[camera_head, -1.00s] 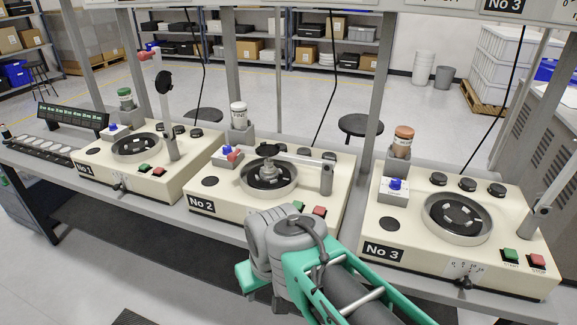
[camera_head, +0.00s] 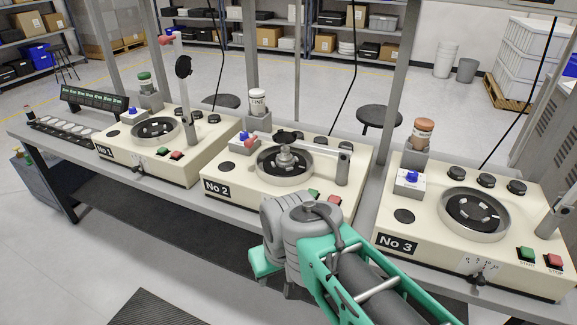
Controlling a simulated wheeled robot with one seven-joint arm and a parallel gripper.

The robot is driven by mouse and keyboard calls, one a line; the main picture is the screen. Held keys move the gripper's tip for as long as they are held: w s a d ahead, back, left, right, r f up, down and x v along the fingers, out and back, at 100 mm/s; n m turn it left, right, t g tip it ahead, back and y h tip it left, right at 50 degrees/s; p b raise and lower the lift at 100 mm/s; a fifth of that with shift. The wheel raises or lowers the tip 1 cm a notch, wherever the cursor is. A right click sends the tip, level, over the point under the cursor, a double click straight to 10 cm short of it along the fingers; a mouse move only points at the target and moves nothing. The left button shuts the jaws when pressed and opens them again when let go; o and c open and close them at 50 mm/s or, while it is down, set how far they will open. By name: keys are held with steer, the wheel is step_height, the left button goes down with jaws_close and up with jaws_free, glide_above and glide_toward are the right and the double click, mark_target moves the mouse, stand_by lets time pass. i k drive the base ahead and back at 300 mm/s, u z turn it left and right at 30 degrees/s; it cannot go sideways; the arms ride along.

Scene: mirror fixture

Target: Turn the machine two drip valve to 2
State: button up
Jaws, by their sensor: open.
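Machine No 2 (camera_head: 235,185) is a cream box in the middle of the bench, with a round bowl (camera_head: 284,178) and a swing arm over it. Behind its left side a white bottle (camera_head: 257,102) labelled FINE stands on a grey holder. Below the bottle is a small white block with a blue knob (camera_head: 244,135) and a red part (camera_head: 250,142) beside it. The setting of this knob is too small to read. My grey and teal arm reaches in from the lower right and hides part of the machine's front face.
Machine No 1 (camera_head: 122,161) stands to the left and machine No 3 (camera_head: 368,250) to the right, each with a blue knob and bottle. Grey posts rise behind the bench. Black stools (camera_head: 380,116) stand beyond it.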

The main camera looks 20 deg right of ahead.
mark_target(244, 135)
steer(key=k, duration=1.15)
steer(key=u, duration=0.7)
steer(key=i, duration=1.1)
steer(key=z, duration=0.8)
steer(key=i, duration=0.35)
steer(key=z, duration=0.35)
